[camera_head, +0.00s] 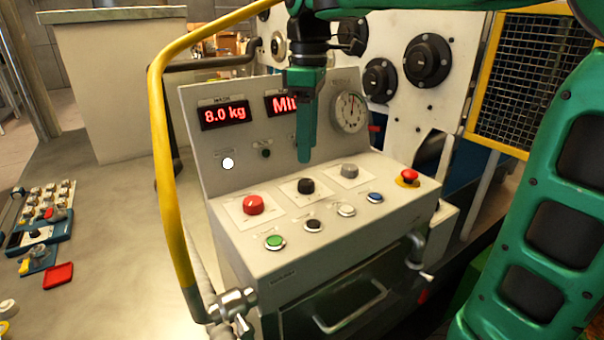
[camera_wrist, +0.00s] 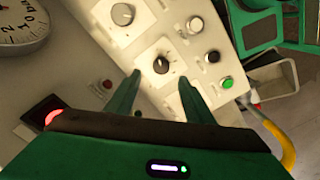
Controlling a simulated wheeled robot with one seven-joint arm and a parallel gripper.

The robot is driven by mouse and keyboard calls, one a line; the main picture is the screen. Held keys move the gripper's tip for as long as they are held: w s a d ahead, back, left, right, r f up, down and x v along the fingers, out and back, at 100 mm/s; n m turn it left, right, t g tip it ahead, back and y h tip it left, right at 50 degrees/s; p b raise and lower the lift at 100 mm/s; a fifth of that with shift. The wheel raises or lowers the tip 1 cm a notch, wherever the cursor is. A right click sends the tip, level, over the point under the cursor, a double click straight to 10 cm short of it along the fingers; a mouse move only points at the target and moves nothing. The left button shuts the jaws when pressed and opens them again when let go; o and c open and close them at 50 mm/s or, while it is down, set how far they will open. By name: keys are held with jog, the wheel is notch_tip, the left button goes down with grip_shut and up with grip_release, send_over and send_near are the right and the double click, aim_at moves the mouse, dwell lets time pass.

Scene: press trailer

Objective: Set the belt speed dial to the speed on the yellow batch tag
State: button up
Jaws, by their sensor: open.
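Three knobs sit on the sloped console top: a red knob (camera_head: 253,204), a black knob (camera_head: 305,186) and a grey knob (camera_head: 348,171). Their labels are too small to read, so I cannot tell which is the belt speed dial. My gripper (camera_head: 304,158) points down just above the black knob, apart from it. In the wrist view my open gripper (camera_wrist: 165,84) has its fingers apart, with the black knob (camera_wrist: 161,65) between and beyond the tips. The grey knob (camera_wrist: 122,14) is farther up. The black knob's setting is unreadable. No yellow batch tag shows.
The console has a green button (camera_head: 275,242), several other buttons and a red emergency stop (camera_head: 408,176). Behind stand a red display (camera_head: 225,113) reading 8.0 kg and a round gauge (camera_head: 349,111). A yellow rail (camera_head: 160,150) rises at the console's left.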

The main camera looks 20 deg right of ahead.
aim_at(306, 181)
notch_tip(306, 181, down, 8)
jog(key=shift+a+f, duration=0.1)
jog(key=shift+c, duration=0.6)
jog(key=c, duration=0.9)
